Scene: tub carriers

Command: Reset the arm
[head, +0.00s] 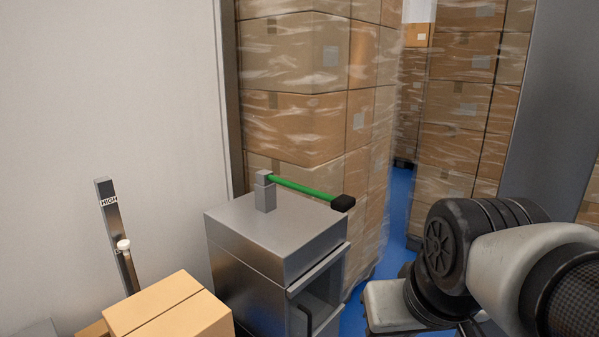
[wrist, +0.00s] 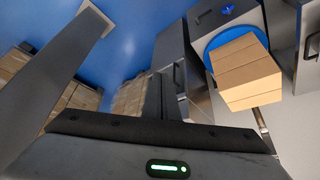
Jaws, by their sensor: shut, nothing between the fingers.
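My arm (head: 500,255) is folded at the lower right of the head view, with a dark round joint and a light grey link. Its gripper end is hidden there. In the wrist view, my gripper (wrist: 162,78) shows as dark fingers close together above a dark body with a green light. The fingers are shut with nothing between them. They look over the floor and cabinets, apart from any object.
A grey metal cabinet (head: 270,232) with a green-handled lever (head: 305,189) on top stands left of my arm. A cardboard box (head: 168,306) is at lower left, near a post marked HIGH (head: 112,215). Wrapped carton stacks (head: 300,90) stand behind. Blue floor (head: 398,205) shows between stacks.

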